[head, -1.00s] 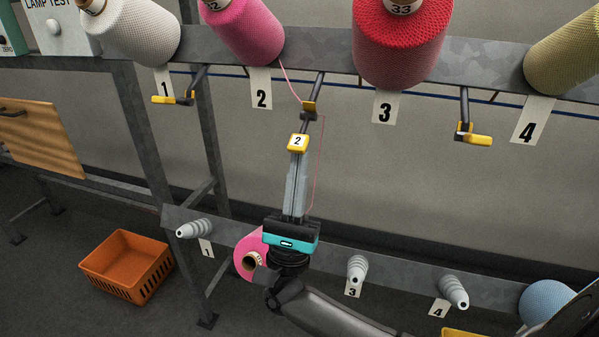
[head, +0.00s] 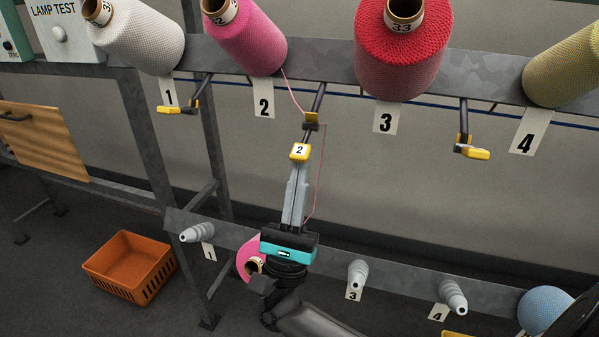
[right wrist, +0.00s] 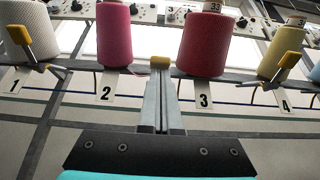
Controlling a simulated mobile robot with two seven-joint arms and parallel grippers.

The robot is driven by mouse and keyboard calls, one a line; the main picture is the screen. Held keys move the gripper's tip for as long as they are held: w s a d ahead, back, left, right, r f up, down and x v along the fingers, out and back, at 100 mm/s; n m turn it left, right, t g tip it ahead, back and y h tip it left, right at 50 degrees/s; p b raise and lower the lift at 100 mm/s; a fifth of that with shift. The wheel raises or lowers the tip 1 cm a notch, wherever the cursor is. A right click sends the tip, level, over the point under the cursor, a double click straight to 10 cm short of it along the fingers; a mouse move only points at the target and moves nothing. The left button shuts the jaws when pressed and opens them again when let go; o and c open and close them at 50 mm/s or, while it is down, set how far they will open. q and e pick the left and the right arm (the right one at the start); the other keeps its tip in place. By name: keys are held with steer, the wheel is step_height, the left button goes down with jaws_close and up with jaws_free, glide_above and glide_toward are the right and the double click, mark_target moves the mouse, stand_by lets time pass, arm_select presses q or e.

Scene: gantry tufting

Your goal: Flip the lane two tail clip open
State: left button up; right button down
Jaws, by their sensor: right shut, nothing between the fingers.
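The lane two tail clip (head: 311,121) sits at the end of a dark arm under the lane 2 card. Its yellow tab marked 2 (head: 300,152) hangs toward me. A pink yarn tail (head: 292,92) runs from the pink cone (head: 245,35) down to the clip, and a thin strand hangs beside it. My right gripper (head: 297,168) points up at the tab with its fingers shut and empty. The fingertips appear right at the tab; contact cannot be told. In the right wrist view, a yellow piece (right wrist: 160,62) shows at the fingertips. My left gripper is not in view.
A red cone (head: 402,55) stands at lane 3. Grey pegs line the lower rail (head: 400,277). An orange basket (head: 130,266) sits on the floor at left.

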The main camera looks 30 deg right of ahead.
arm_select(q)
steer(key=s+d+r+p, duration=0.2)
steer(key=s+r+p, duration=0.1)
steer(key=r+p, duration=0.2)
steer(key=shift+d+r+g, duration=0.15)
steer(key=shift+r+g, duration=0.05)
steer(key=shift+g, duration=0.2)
arm_select(e)
steer(key=s+a+g+y, duration=0.3)
steer(key=s+a+y, duration=0.1)
steer(key=s+a, duration=0.1)
steer(key=shift+a+f+g, duration=0.3)
steer(key=shift+a+f, duration=0.1)
steer(key=shift+a, duration=0.2)
